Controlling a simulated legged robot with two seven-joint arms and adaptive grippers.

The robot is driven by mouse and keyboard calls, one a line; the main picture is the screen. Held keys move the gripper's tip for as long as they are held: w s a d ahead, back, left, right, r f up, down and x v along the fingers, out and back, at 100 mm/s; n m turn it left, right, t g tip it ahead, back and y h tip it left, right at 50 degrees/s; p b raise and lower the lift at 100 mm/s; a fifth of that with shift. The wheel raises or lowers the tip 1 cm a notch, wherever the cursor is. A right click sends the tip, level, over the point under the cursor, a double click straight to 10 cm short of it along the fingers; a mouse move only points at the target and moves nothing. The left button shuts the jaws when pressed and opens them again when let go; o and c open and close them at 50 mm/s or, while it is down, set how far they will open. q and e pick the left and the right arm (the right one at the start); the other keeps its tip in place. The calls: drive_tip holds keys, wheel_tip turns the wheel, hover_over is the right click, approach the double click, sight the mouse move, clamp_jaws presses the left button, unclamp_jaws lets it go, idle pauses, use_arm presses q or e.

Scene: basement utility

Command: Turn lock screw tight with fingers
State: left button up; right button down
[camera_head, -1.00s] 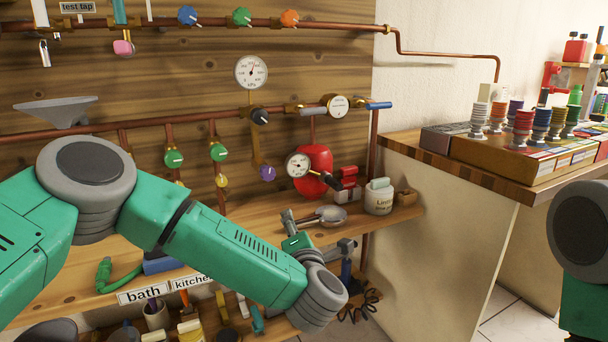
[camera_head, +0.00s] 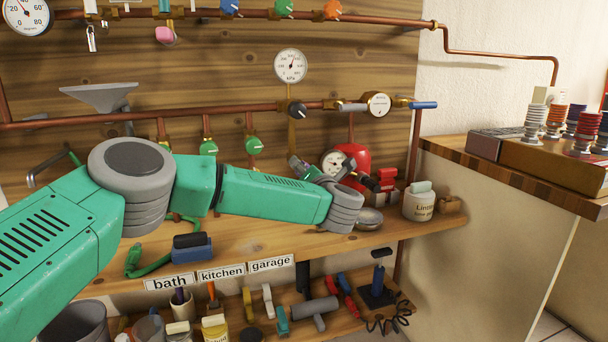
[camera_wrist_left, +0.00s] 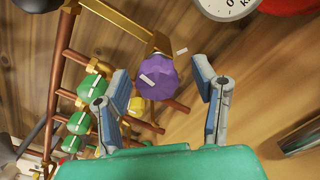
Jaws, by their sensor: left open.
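No part is plainly marked as the lock screw. A purple faceted knob (camera_wrist_left: 160,77) on a brass fitting is between the fingertips of my left gripper (camera_wrist_left: 162,74) in the left wrist view. The open fingers stand on either side of it, with visible gaps. In the head view my left gripper (camera_head: 322,168) is at the end of the green arm, in front of the board and over the bench, near the red tank. My right gripper is out of view.
A small yellow knob (camera_wrist_left: 137,105) sits just beyond the purple one, with green knobs (camera_wrist_left: 91,87) to the left. A black knob (camera_head: 297,109) is on the pipe above.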

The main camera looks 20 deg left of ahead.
use_arm(q)
drive_tip(key=shift+w+a, duration=0.45)
drive_tip(key=c, duration=1.2)
